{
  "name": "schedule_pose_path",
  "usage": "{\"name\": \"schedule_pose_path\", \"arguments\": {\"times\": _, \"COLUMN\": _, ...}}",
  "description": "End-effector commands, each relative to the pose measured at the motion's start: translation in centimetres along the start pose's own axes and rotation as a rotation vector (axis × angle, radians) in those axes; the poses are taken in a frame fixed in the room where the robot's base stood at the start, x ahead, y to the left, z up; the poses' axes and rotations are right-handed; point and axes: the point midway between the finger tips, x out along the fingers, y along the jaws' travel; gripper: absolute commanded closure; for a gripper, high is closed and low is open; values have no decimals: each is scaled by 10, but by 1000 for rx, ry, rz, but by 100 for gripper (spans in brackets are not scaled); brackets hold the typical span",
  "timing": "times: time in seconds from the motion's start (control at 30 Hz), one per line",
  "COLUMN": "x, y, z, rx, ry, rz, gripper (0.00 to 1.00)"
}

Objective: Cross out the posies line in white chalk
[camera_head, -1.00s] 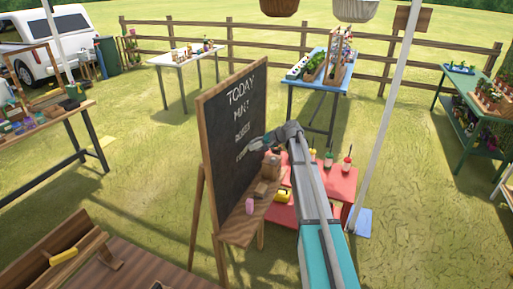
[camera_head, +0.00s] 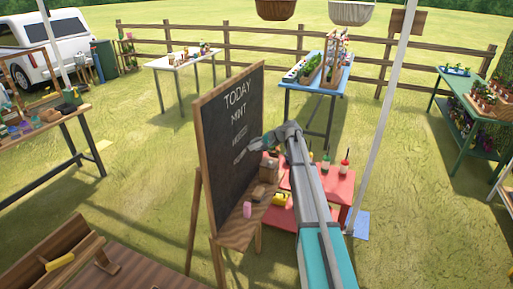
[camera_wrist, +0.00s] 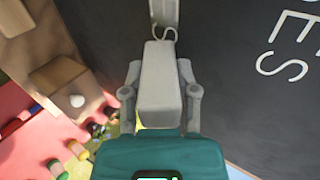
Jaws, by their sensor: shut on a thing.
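The blackboard (camera_head: 226,175) stands on a wooden easel, tilted back, with TODAY (camera_head: 237,96) and MINT (camera_head: 239,115) in white letters. A third line (camera_head: 240,134) below is too small to read; I cannot tell whether it is struck through.
The easel's ledge (camera_head: 238,235) holds a pink cylinder (camera_head: 247,209) and a brown box (camera_head: 268,171).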

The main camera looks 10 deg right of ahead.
Motion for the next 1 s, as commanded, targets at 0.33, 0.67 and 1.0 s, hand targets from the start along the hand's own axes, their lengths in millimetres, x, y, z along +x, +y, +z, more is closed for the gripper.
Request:
{"name": "schedule_pose_path", "arguments": {"times": 0.33, "x": 0, "y": 0, "z": -7, "rx": 0, "ry": 0, "rz": 0, "gripper": 100}}
{"name": "schedule_pose_path", "arguments": {"times": 0.67, "x": 1, "y": -1, "z": -7, "rx": 0, "ry": 0, "rz": -1, "gripper": 100}}
{"name": "schedule_pose_path", "arguments": {"times": 1.0, "x": 1, "y": -1, "z": 1, "rx": 0, "ry": 0, "rz": -1, "gripper": 100}}
